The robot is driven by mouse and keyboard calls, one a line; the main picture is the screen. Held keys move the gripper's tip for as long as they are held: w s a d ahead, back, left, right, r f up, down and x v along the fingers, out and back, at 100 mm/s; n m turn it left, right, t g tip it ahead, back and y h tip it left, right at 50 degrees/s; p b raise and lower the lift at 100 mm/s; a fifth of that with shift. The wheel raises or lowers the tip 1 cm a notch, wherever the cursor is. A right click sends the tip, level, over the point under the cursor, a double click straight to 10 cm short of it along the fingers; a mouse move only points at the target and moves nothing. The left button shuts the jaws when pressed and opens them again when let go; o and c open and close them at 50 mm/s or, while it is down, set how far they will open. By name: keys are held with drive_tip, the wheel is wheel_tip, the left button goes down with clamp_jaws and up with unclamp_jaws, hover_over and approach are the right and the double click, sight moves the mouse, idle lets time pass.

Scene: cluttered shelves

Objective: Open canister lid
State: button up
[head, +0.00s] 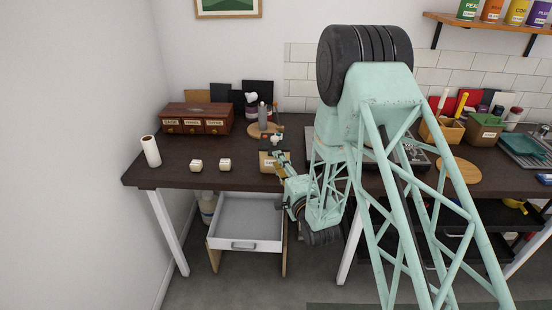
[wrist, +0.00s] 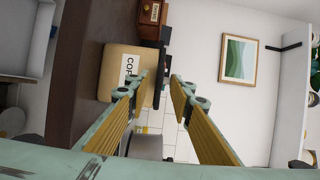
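A tan canister (head: 265,166) stands near the front edge of the dark counter in the head view. The left finger overlaps the canister and label; the right finger is beyond the lid side. In the head view my gripper (head: 279,155) is at the canister's upper right, partly covering it. Finger contact with the lid is unclear.
An open empty drawer (head: 245,220) sticks out below the counter. Two small cream blocks (head: 196,164) and a paper roll (head: 151,151) are to the left. A brown drawer box (head: 197,118) and a round board with bottles (head: 264,130) stand behind.

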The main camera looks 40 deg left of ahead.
sight(275, 144)
drive_tip(key=shift+x, duration=1.6)
drive_tip(key=shift+c, duration=0.4)
clamp_jaws()
